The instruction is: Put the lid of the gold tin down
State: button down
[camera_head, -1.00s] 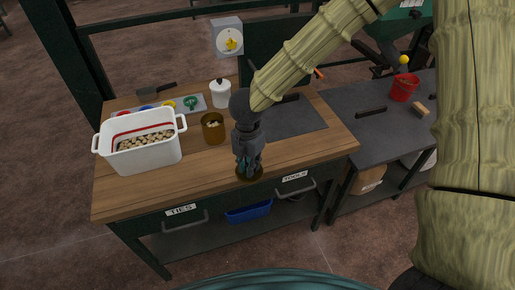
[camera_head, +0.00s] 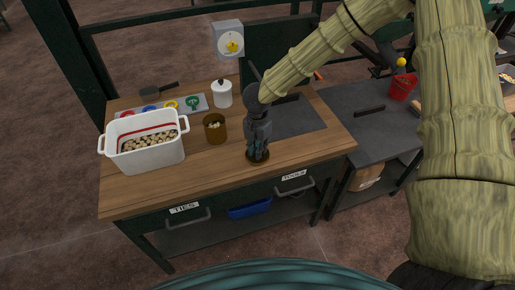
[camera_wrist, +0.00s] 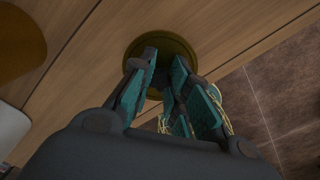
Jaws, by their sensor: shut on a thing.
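The gold tin (camera_head: 215,130) stands open on the wooden bench, with pale pieces showing inside. To its right, my gripper (camera_head: 258,155) points down, shut on the tin's round gold lid (camera_head: 262,158). The lid is at or just above the bench top near the front edge; I cannot tell if it touches the wood. In the wrist view, my gripper's teal-padded fingers (camera_wrist: 165,85) close over the middle of the lid (camera_wrist: 134,52). The fingers hide the knob or whatever they grip. The tin also shows in the wrist view (camera_wrist: 18,45), at the upper left.
A white tub (camera_head: 150,160) of round pieces stands left of the tin. A white lidded jar (camera_head: 222,95) and a tray with coloured rings (camera_head: 190,103) are behind. A dark mat (camera_head: 305,118) lies right of my gripper. The bench front (camera_head: 190,190) is clear.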

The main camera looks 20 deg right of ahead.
jog(key=shift+f, duration=0.4)
jog(key=shift+f, duration=0.1)
jog(key=c, duration=1.4)
grip_release()
jog(key=shift+o, duration=0.2)
notch_tip(320, 180, up, 12)
jog(key=b, duration=0.2)
